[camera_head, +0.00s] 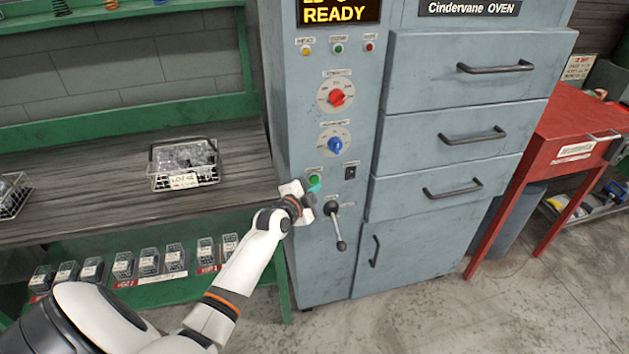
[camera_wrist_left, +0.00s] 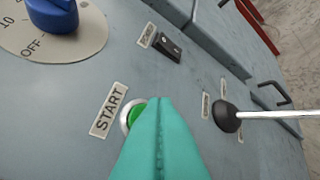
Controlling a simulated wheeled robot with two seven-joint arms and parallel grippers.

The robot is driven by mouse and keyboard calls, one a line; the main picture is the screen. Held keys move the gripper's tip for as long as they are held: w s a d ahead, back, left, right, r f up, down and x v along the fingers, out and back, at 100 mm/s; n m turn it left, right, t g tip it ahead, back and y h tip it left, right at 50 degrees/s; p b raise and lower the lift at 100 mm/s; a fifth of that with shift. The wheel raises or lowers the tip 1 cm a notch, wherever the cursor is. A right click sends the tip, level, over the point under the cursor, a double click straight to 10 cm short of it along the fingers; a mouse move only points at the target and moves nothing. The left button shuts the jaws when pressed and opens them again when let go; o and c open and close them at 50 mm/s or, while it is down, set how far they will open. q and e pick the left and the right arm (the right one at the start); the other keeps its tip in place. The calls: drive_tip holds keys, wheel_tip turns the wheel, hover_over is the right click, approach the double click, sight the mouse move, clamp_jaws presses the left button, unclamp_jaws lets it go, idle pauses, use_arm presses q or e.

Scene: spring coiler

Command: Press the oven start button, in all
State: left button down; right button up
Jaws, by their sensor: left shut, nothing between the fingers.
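The grey-blue oven (camera_head: 450,95) fills the middle of the head view, with a lit display (camera_head: 338,12) reading READY. The green start button (camera_head: 314,180) is low on its control panel. In the left wrist view the button (camera_wrist_left: 133,115) sits in a silver ring beside a START label (camera_wrist_left: 108,110). My left gripper (camera_head: 313,190) is shut and empty, its teal fingers together at the button. In the left wrist view the fingertips (camera_wrist_left: 155,102) cover part of the button; I cannot tell whether they touch it. My right gripper is not in view.
A black-knobbed lever (camera_head: 336,228) sticks out right of my left gripper. A black switch (camera_head: 351,171), a blue dial (camera_head: 335,144) and a red dial (camera_head: 337,97) are nearby. A wire basket (camera_head: 185,183) stands on the bench at left. A red table (camera_head: 565,130) is at right.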

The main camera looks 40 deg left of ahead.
use_arm(q)
drive_tip(key=shift+a, duration=0.1)
idle(0.5)
drive_tip(key=shift+w+a+b, duration=0.25)
drive_tip(key=shift+w+b, duration=0.05)
drive_tip(key=shift+w+a+b, duration=0.25)
drive_tip(key=shift+a+b, duration=0.05)
idle(0.6)
drive_tip(key=shift+r, duration=0.1)
drive_tip(key=shift+s+d+p, duration=0.55)
drive_tip(key=shift+d+p, duration=0.1)
drive_tip(key=shift+p, duration=0.1)
